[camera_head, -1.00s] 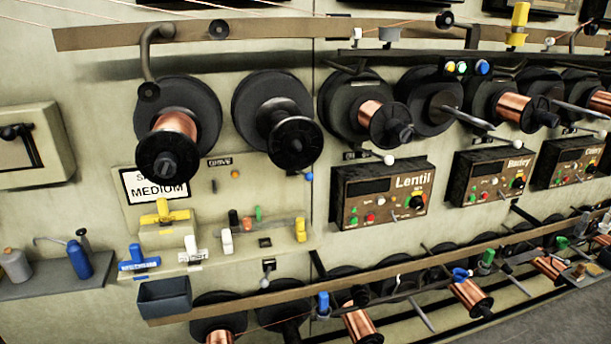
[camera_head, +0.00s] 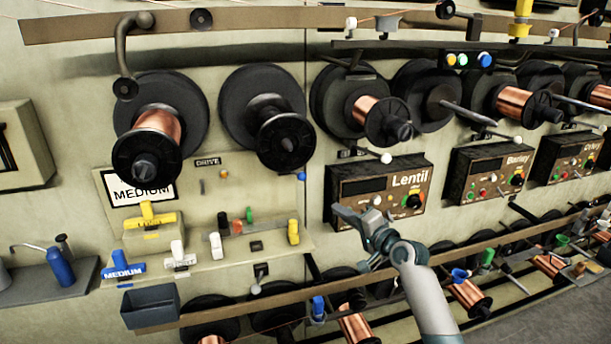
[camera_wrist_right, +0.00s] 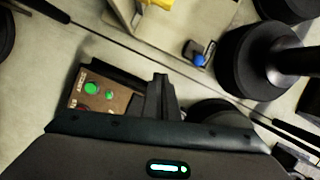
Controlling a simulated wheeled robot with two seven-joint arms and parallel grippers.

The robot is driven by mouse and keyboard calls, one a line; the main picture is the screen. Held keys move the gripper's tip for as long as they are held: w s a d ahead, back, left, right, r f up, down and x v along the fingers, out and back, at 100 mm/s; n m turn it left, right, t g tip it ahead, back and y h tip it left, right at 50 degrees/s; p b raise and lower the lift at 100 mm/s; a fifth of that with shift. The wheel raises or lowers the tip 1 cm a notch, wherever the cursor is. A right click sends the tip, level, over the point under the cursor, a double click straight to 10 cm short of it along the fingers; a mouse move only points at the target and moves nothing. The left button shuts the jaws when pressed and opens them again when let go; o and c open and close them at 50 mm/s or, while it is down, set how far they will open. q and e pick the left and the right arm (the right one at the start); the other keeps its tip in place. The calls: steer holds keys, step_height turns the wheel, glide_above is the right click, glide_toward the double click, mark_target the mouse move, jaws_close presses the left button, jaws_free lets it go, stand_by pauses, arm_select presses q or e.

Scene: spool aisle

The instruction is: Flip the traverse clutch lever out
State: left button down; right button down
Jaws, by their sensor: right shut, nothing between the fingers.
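No label in view names the traverse clutch lever, so I cannot tell for sure which lever it is. A lever with a white ball knob (camera_head: 386,157) sticks out above the Lentil control box (camera_head: 395,190). Another white-knobbed lever (camera_head: 256,289) hangs below the ledge. My right gripper (camera_head: 344,212) is shut and empty, in front of the lower left of the Lentil box in the head view. In the right wrist view its dark finger (camera_wrist_right: 160,92) stands beside the Lentil box's green buttons (camera_wrist_right: 92,88). My left gripper is out of view.
A small blue knob (camera_head: 301,176) sits on the panel; it also shows in the right wrist view (camera_wrist_right: 199,61). Black flanges and copper spools (camera_head: 153,140) project from the wall. A long lower rail (camera_head: 230,306) runs below the gripper.

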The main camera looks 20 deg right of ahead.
mark_target(295, 173)
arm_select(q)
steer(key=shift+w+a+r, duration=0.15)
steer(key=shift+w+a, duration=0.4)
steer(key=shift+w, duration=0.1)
arm_select(e)
step_height(295, 173, up, 7)
steer(key=w+d+m+t, duration=0.1)
steer(key=w, duration=0.1)
steer(key=shift+w+r+y, duration=0.2)
steer(key=shift+w+y, duration=0.1)
steer(key=shift+y, duration=0.1)
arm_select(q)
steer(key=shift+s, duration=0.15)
arm_select(e)
steer(key=shift+w, duration=0.1)
